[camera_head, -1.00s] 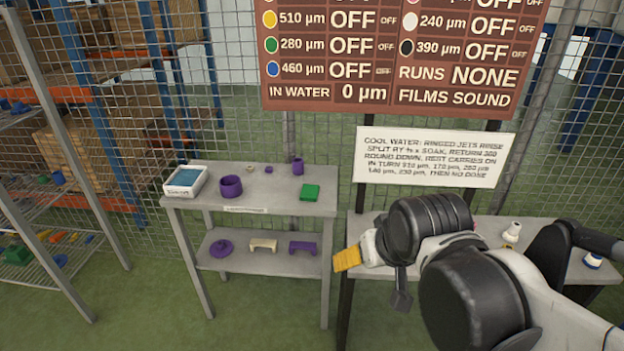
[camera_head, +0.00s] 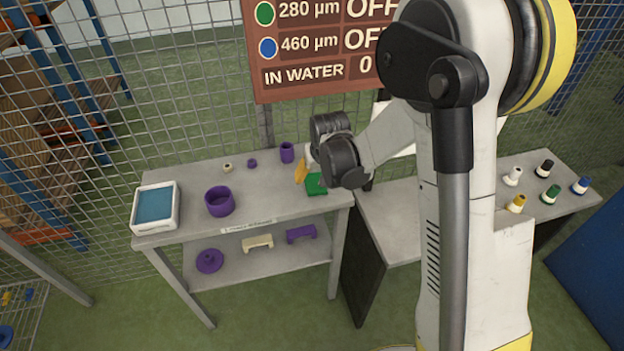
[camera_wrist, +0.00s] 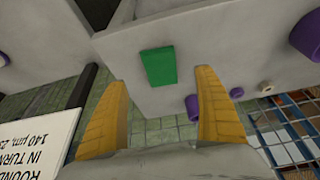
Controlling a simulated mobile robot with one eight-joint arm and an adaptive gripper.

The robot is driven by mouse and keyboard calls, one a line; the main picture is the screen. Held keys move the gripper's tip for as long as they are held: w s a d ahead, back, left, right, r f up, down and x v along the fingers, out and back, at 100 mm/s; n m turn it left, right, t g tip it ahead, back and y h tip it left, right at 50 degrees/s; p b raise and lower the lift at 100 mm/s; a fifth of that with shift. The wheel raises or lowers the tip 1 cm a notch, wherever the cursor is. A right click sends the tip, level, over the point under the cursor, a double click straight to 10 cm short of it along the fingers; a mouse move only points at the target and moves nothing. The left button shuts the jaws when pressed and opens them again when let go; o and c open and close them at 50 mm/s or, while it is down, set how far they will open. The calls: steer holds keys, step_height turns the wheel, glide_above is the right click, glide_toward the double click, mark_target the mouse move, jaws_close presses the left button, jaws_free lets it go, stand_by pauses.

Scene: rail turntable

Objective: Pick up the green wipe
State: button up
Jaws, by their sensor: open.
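The green wipe (camera_head: 316,184) lies flat near the right end of the left table's grey top (camera_head: 185,235). It also shows as a green rectangle in the wrist view (camera_wrist: 158,67), ahead of and between my yellow fingers. My gripper (camera_wrist: 160,105) is open and empty, its two fingers spread wide on either side of the wipe in that view. In the head view my gripper (camera_head: 301,172) is at the wipe's far left edge, above the table top. The exact height of the fingertips over the wipe cannot be told.
A purple cylinder (camera_head: 287,152), a purple bowl (camera_head: 219,201) and a white tray with a blue pad (camera_head: 154,207) stand left of the wipe. Purple and cream pieces sit on the lower shelf. A second table (camera_head: 400,240) with several small bobbin-like pieces is at right; mesh fence behind.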

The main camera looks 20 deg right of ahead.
mark_target(315, 182)
steer(key=shift+x, duration=1.2)
steer(key=b+x, duration=0.1)
steer(key=x, duration=0.1)
steer(key=b+x, duration=0.2)
steer(key=x, duration=0.1)
steer(key=shift+w, duration=0.45)
steer(key=c, duration=1.1)
